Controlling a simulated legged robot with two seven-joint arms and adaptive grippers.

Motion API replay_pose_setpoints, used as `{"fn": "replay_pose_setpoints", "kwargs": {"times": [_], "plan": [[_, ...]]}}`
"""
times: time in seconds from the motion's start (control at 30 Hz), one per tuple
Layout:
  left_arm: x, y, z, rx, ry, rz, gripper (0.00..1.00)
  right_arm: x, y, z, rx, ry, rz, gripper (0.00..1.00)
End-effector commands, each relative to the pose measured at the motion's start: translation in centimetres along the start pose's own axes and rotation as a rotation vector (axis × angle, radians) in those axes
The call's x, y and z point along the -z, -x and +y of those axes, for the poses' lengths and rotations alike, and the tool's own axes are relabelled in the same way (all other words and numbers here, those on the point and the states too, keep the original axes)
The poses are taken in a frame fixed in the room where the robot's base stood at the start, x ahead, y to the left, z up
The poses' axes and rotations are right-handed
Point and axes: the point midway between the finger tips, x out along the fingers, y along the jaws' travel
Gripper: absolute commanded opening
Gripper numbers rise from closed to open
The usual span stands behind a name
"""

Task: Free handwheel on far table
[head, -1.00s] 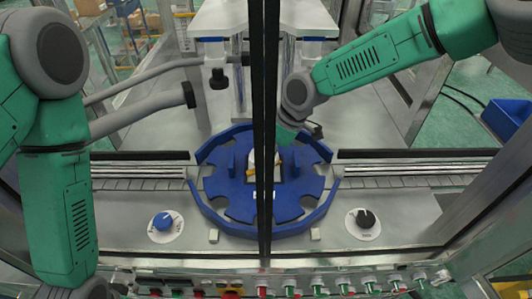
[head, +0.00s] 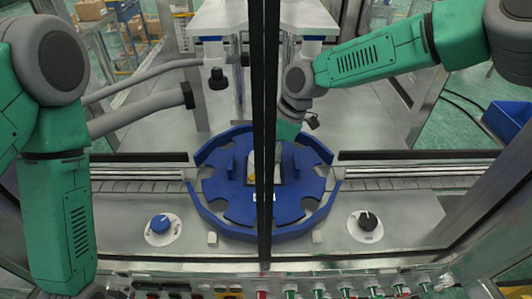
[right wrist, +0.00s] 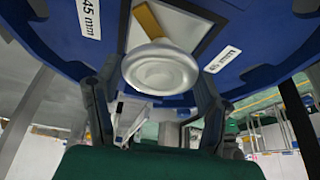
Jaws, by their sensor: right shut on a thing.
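A pale, round, stepped disc (right wrist: 160,68), which I take to be the handwheel, sits between the two dark fingers of my right gripper (right wrist: 152,88) in the right wrist view. A yellow strip (right wrist: 148,20) adjoins it, under the blue star wheel (right wrist: 250,45). My right gripper (head: 281,148) is shut on the disc. In the head view it reaches down to the middle of the blue star wheel (head: 225,190), partly behind the dark upright post. The disc is mostly hidden there. My left arm is at the left edge, with its gripper out of view.
The dark post (head: 264,80) stands in front of the wheel. A blue dial (head: 160,224) and a black dial (head: 367,221) flank the wheel on the metal deck (head: 420,215). Hoses and columns stand behind. A button row runs along the front.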

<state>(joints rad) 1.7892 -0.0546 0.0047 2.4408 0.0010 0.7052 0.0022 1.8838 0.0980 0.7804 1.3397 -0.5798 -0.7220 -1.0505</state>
Motion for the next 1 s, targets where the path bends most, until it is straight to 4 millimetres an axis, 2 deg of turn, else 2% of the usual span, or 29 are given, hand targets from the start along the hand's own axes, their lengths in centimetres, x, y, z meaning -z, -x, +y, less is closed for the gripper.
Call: {"fn": "replay_pose_setpoints", "kwargs": {"times": [0.1,0.13,0.17,0.2,0.43,0.57,0.67,1.0], "plan": [[0.0,0.0,0.0,0.0,0.0,0.0,0.0,0.0,0.3,0.4,-0.012,0.002,0.0,0.34],[0.0,0.0,0.0,0.0,0.0,0.0,0.0,0.0,0.3,0.4,-0.012,0.002,0.0,0.69],[0.0,0.0,0.0,0.0,0.0,0.0,0.0,0.0,0.3,0.4,-0.012,0.002,0.0,0.8],[0.0,0.0,0.0,0.0,0.0,0.0,0.0,0.0,0.3,0.4,-0.012,0.002,0.0,0.84],[0.0,0.0,0.0,0.0,0.0,0.0,0.0,0.0,0.2,0.2,-0.007,0.001,-0.001,0.84],[-0.3,0.1,0.0,0.0,0.0,0.003,0.0,0.0,0.9,0.2,-0.007,0.001,-0.001,0.84],[-0.3,0.1,0.0,0.0,0.0,0.003,0.0,0.0,2.4,0.3,-0.01,0.001,-0.001,0.84],[-0.3,0.1,0.0,0.0,0.0,0.003,0.0,0.0,9.4,0.3,-0.009,0.0,0.0,0.84]]}}
